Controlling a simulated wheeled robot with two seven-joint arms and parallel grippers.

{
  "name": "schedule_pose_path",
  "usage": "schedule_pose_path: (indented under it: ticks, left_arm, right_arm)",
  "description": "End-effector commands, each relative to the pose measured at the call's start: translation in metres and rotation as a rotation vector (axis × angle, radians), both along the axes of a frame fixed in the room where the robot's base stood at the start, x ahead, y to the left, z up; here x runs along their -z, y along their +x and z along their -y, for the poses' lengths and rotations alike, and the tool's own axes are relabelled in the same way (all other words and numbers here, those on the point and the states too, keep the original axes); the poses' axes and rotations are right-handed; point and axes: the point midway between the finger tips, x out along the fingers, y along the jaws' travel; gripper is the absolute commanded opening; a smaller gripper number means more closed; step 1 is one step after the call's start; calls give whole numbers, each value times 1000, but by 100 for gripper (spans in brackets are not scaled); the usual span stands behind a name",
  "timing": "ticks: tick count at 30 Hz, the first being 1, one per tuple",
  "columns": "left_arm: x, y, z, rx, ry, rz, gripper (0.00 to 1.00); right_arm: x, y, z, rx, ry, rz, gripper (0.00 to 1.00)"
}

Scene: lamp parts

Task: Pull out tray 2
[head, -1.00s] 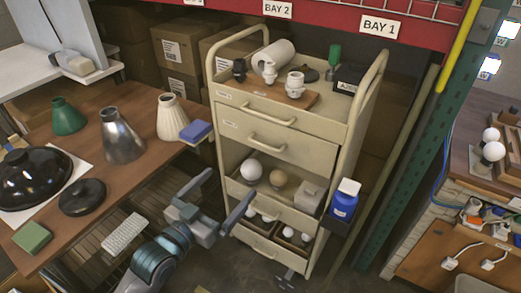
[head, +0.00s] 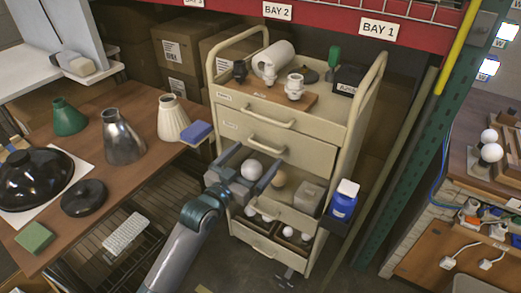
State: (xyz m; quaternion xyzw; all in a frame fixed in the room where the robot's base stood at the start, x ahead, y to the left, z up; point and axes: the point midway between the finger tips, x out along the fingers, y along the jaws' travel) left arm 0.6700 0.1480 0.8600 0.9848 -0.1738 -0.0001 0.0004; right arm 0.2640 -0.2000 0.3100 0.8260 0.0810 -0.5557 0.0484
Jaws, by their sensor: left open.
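A beige wheeled cart holds stacked drawers. The second drawer (head: 290,150), which I take as tray 2, is pushed in, with a small label at its upper left that is too small to read. Its bar handle (head: 265,146) is bare. My left gripper (head: 258,157) is open and empty, its two fingers pointing up toward the cart just below that handle. I cannot tell whether a fingertip touches the handle. The drawer above (head: 315,125) is also pushed in, with its own handle (head: 268,119). My right gripper is out of view.
Below, an open tray holds a white globe (head: 251,170), a tan globe (head: 278,178) and a grey box (head: 308,197). A blue bottle (head: 343,205) hangs at the cart's right side. A wooden table (head: 140,185) with lampshades stands left.

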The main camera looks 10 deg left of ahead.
Motion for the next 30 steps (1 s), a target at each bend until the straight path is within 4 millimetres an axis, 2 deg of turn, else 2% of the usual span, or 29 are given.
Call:
schedule_pose_path:
  ticks: [3, 9, 20, 24, 26, 30]
  left_arm:
    - [-1, 16, 6, 1, 1, 0, 100]
    - [0, 30, 11, 0, 1, 0, 100]
    - [0, 33, 12, 0, 1, 0, 100]
    - [0, 33, 12, 1, 1, 0, 67]
    - [0, 32, 12, 1, 1, 0, 54]
    - [0, 32, 13, 2, 0, 0, 54]
  right_arm:
    - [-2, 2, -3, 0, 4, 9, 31]
    - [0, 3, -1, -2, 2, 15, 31]
    - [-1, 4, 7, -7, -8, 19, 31]
    - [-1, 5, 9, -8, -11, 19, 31]
    - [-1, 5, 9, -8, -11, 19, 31]
    - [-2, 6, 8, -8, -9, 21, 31]
